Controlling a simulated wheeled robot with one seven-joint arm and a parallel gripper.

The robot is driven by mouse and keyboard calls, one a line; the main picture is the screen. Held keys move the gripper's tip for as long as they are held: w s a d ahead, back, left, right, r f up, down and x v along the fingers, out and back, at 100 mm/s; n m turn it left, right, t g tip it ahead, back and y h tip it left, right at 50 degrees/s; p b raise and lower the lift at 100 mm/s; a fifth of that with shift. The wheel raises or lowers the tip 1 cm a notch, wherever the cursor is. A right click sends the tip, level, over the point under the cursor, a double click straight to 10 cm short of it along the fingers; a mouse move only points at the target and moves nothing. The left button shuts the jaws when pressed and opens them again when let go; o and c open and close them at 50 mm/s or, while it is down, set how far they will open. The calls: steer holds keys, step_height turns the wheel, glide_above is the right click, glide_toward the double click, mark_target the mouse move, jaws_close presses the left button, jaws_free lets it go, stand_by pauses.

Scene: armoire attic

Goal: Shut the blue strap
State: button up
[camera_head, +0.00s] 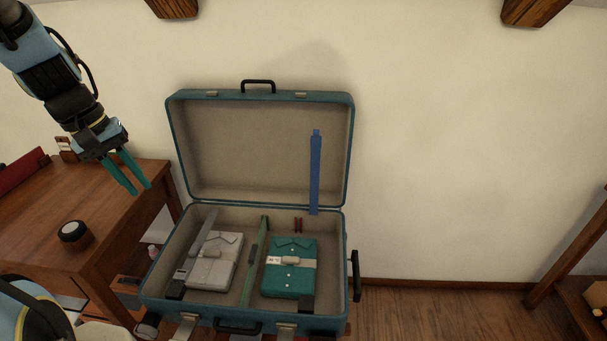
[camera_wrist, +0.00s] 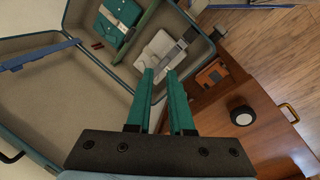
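The blue strap (camera_head: 315,172) stands upright at the right side of the open suitcase (camera_head: 349,150), its free end raised in front of the lid lining. In the wrist view the blue strap (camera_wrist: 38,58) runs along the left edge of the picture. A dark block (camera_head: 307,304), perhaps a buckle, sits inside the front wall at the right. My gripper (camera_head: 137,180) is raised at the left, over the wooden table's edge, well apart from the strap. Its teal fingers (camera_wrist: 160,75) are parted with nothing between them.
A green strap (camera_head: 263,240) lies along the suitcase middle. A grey strap (camera_head: 203,231) rises at the left beside a folded grey shirt (camera_head: 228,248). A folded teal shirt (camera_head: 299,250) lies at the right. A round black object (camera_head: 74,232) stands on the table (camera_head: 110,220).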

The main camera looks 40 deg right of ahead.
steer(key=d+f+b, duration=0.1)
steer(key=d+f, duration=0.1)
steer(key=d, duration=0.1)
steer(key=w+d+f+g+h+b, duration=0.1)
steer(key=d+f+b, duration=0.1)
steer(key=d+f, duration=0.1)
steer(key=w+d+f+h+b, duration=0.1)
steer(key=d+f+b, duration=0.1)
steer(key=d, duration=0.1)
steer(key=shift+w+d+f+m+g, duration=0.15)
steer(key=shift+d+f+m+g, duration=0.15)
steer(key=shift+d+f, duration=0.05)
jaws_close()
steer(key=m+g+h+b, duration=0.1)
steer(key=g+h+b, duration=0.4)
steer(key=h+b, duration=0.85)
glide_toward(315, 177)
steer(key=w+r+y+b, duration=0.3)
steer(key=w+r, duration=0.1)
steer(key=r, duration=0.2)
steer(key=r+x, duration=0.1)
steer(key=x, duration=0.9)
steer(key=shift+w+d+h+p, duration=0.25)
steer(key=shift+w+h+p, duration=0.1)
steer(key=shift+p, duration=0.1)
